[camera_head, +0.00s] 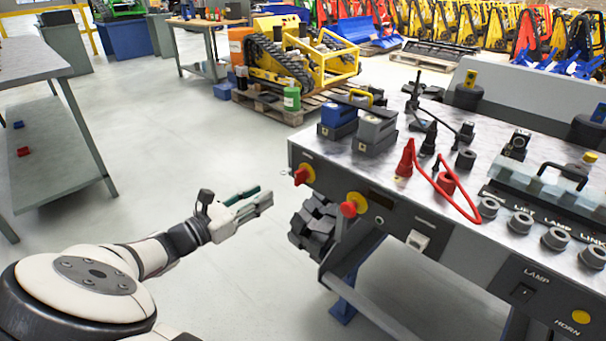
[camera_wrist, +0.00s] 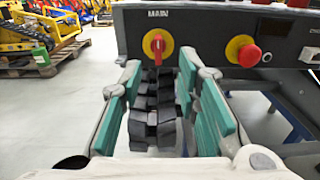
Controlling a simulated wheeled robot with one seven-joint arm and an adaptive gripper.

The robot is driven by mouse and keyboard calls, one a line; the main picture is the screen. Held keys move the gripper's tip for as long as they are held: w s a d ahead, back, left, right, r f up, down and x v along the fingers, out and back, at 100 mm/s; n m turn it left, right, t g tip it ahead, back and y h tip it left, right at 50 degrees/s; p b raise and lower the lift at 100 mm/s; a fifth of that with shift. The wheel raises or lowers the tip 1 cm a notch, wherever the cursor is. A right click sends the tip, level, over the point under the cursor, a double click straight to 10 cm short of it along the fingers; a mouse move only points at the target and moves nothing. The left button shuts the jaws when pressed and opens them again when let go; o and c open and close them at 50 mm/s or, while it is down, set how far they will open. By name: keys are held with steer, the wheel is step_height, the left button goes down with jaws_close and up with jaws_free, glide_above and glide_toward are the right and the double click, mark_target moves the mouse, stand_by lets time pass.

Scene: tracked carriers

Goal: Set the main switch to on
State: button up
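The main switch (camera_head: 303,175) is a red rotary handle on a yellow disc, at the left end of the console's dark front panel. In the wrist view the main switch (camera_wrist: 158,45) sits under the label "MAIN", its red handle standing about vertical. My gripper (camera_head: 258,198) is to the left of the panel in the head view, apart from the switch. In the wrist view my gripper (camera_wrist: 160,85) is open and empty, its green-padded fingers spread, with the switch straight ahead above the gap between the tips.
A red mushroom button (camera_wrist: 248,55) on a yellow disc sits right of the switch; it also shows in the head view (camera_head: 349,208). A black track (camera_head: 313,222) is below the panel. A workbench (camera_head: 50,62) stands at left. The floor between is clear.

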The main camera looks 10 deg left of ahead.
mark_target(296, 174)
steer(key=b+x, duration=0.3)
steer(key=x, duration=1)
steer(key=shift+w+d, duration=0.1)
steer(key=shift+w, duration=0.2)
jaws_close()
